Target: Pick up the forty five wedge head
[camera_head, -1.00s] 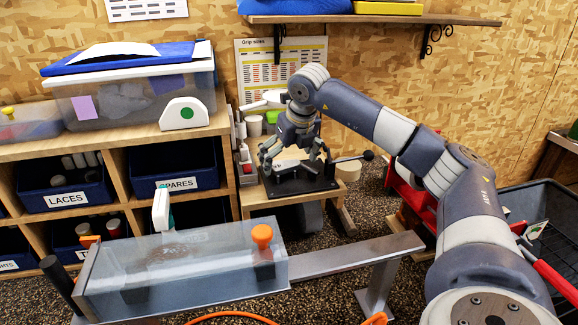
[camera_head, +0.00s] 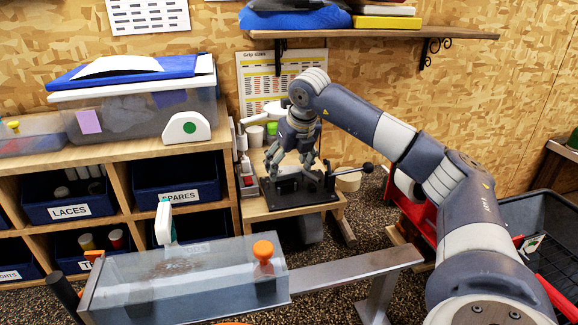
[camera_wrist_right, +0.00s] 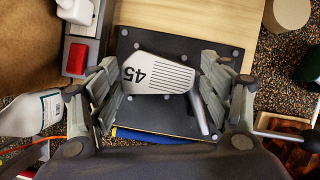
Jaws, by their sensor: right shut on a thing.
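The forty five wedge head (camera_wrist_right: 158,76) is pale silver, with "45" and grooves on its face and a short hosel pointing down to the right in the right wrist view. My right gripper (camera_wrist_right: 160,88) has its fingers on both sides of the head and is shut on it. The head is over a dark plate (camera_wrist_right: 150,117) with pale studs. In the head view my right gripper (camera_head: 291,165) points down over this plate (camera_head: 305,195), and its fingers mostly hide the head. My left gripper is not in view.
The plate lies on a low wooden stand (camera_head: 262,211). A power strip with a red switch (camera_wrist_right: 77,58) and a white bottle (camera_wrist_right: 32,113) are to its left. A tape roll (camera_head: 348,180) and a black-knobbed lever (camera_head: 367,168) are to its right. A clear trough (camera_head: 185,282) stands in front.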

